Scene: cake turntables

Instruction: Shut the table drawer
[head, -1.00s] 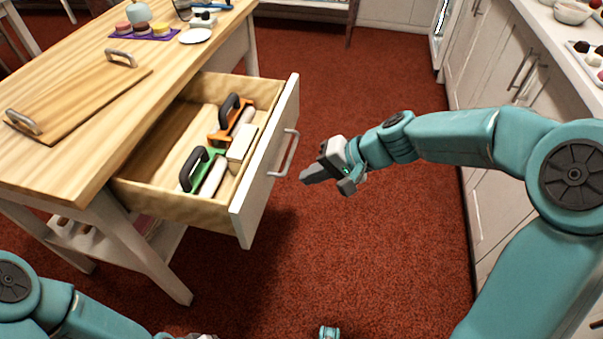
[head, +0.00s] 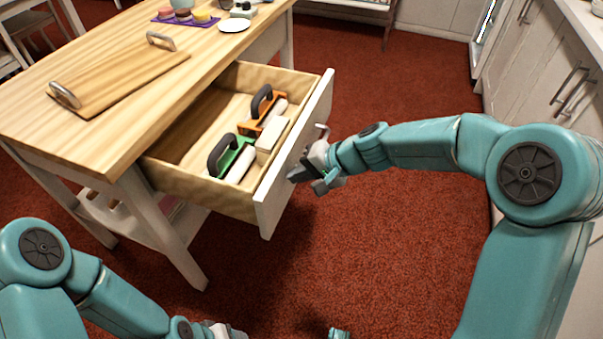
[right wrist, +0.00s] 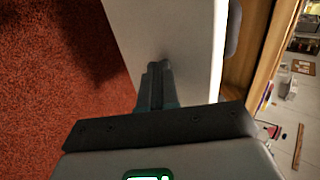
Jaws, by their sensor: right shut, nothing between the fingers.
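The table drawer (head: 268,199) stands open, pulled out of the wooden table (head: 75,135). Its white front also shows in the right wrist view (right wrist: 180,28). The grey drawer handle (head: 323,133) is partly hidden behind my right gripper (head: 291,175). My right gripper is shut and empty, its fingertips at the outer face of the drawer front, below the handle. In the right wrist view the fingertips (right wrist: 157,68) point at the white panel; I cannot tell whether they touch it. My left gripper (head: 226,331) is at the bottom edge, mostly cut off.
Inside the drawer lie a green tool with a black handle (head: 222,157), an orange one (head: 262,104) and a pale block (head: 271,138). A wooden tray (head: 115,82) lies on the table. White cabinets (head: 545,70) stand at the right. The red floor between is clear.

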